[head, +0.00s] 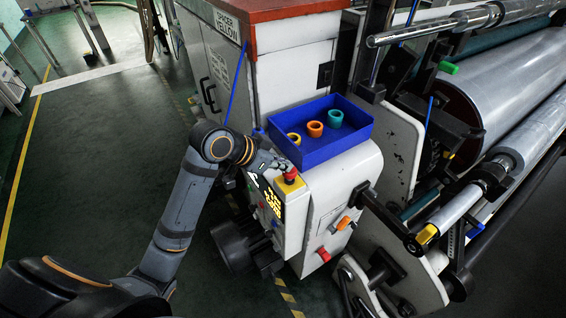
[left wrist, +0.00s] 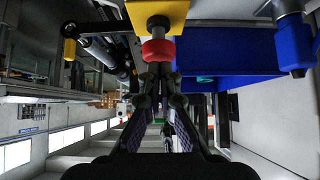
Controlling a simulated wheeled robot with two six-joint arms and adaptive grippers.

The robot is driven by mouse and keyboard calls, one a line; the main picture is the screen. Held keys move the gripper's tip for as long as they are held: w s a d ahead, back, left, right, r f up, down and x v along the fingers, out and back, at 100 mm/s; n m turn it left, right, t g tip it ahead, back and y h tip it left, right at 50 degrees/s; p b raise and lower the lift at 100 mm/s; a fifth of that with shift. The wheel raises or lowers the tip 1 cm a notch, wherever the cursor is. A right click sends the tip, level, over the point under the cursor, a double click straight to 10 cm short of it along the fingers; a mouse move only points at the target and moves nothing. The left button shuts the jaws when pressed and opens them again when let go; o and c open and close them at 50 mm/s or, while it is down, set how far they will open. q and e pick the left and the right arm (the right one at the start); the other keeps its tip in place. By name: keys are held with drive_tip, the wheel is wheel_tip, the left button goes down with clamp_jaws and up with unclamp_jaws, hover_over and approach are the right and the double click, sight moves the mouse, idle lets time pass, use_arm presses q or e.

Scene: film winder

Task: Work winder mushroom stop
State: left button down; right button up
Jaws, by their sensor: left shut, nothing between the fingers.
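The red mushroom stop (head: 290,175) sits on a yellow box (head: 289,186) at the top corner of the winder's white control housing. In the left wrist view the red stop (left wrist: 158,50) shows at the top middle under its yellow box (left wrist: 158,14). My left gripper (head: 281,164) is shut and empty, with its fingertips right beside the stop. In the left wrist view the closed fingertips (left wrist: 160,72) lie just below the red cap. I cannot tell whether they touch it. My right gripper is not in view.
A blue tray (head: 357,145) with yellow, orange and teal rings stands on the housing just behind the stop. Lit controls (head: 272,203) are on the housing's front. Large metal rollers (head: 510,85) fill the right side. The green floor at left is mostly clear.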

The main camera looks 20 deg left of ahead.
use_arm(q)
drive_tip(key=shift+f, duration=0.15)
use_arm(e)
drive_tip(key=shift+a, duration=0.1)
use_arm(q)
drive_tip(key=shift+f, duration=1.1)
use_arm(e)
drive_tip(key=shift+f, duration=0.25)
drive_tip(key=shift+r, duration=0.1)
